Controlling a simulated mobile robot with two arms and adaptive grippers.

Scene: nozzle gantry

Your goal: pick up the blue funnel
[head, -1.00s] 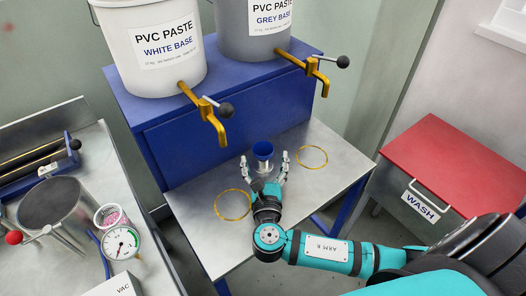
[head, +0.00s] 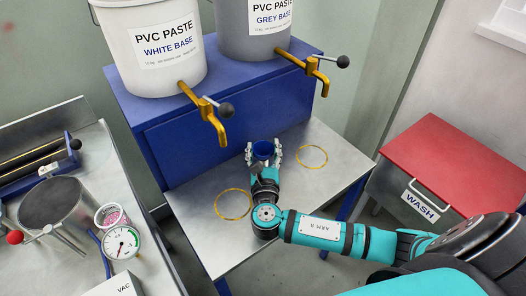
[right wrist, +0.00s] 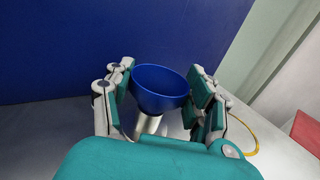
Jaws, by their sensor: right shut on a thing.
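The blue funnel (head: 263,150) is between the fingers of my right gripper (head: 263,155) over the metal table, in front of the blue cabinet. In the right wrist view the funnel (right wrist: 161,88) has its wide mouth up and a pale metallic spout below. The right gripper (right wrist: 163,90) is shut on the funnel, with a finger pad against each side of the bowl. I cannot tell whether the spout touches the table. My left gripper is not in either view.
Two yellow rings (head: 233,204) (head: 312,156) mark the metal table (head: 205,235). Brass taps (head: 210,118) (head: 318,74) hang from the white and grey paste buckets above. A red-topped wash bin (head: 445,155) stands right; a vacuum gauge (head: 121,243) and pot stand left.

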